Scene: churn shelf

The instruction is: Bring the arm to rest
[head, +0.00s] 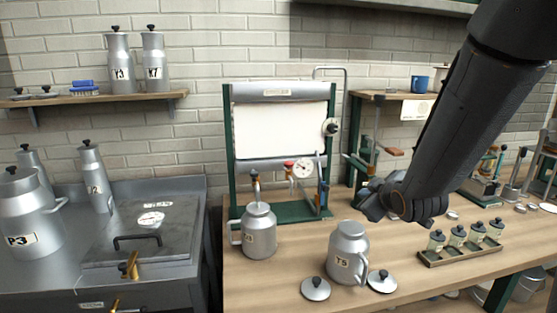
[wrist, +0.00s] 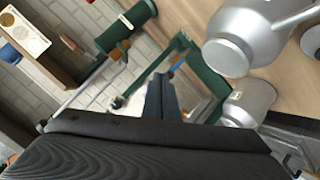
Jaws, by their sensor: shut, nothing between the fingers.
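My arm (head: 455,110) reaches down from the upper right in the head view. My gripper (head: 373,206) is shut and empty, above the wooden bench (head: 285,272), behind and to the right of the churn marked T5 (head: 348,252). In the wrist view the dark fingers (wrist: 161,90) lie together with nothing between them. The T5 churn stands upright without touching the gripper in the head view. Another churn (head: 259,235) stands upright to its left.
Two dark-knobbed lids (head: 315,289) (head: 382,282) lie by T5. A tray of small jars (head: 460,254) is at right. A green-framed rig (head: 280,150) stands behind. A wall shelf (head: 95,98) holds churns Y3 (head: 120,70) and K7 (head: 154,70). A metal cooler (head: 150,235) is at left.

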